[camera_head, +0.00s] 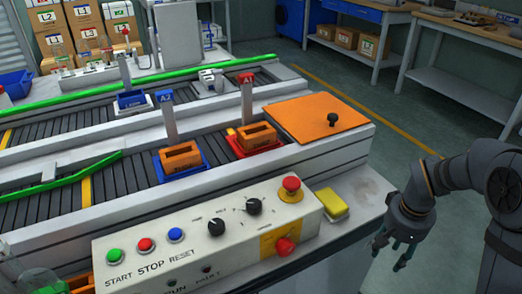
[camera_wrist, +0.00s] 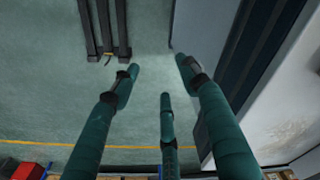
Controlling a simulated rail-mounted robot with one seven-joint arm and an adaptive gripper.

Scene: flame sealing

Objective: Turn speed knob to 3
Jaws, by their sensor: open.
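The white control panel (camera_head: 180,262) stands at the front of the conveyor. It carries two black knobs, a left one (camera_head: 216,227) and a right one (camera_head: 254,205), with small marks around them. The labels and numbers by the knobs are too small to read, so I cannot tell which is the speed knob or where it points. My gripper (camera_head: 390,256) hangs open and empty to the right of the panel, well apart from the knobs. In the wrist view its teal fingers (camera_wrist: 158,80) are spread over the floor, and no knob shows there.
Green, red and blue buttons (camera_head: 175,235) sit left of the knobs. A red emergency stop (camera_head: 291,184) and another red knob (camera_head: 284,246) are at the panel's right end. A yellow block (camera_head: 331,205) lies beside it.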

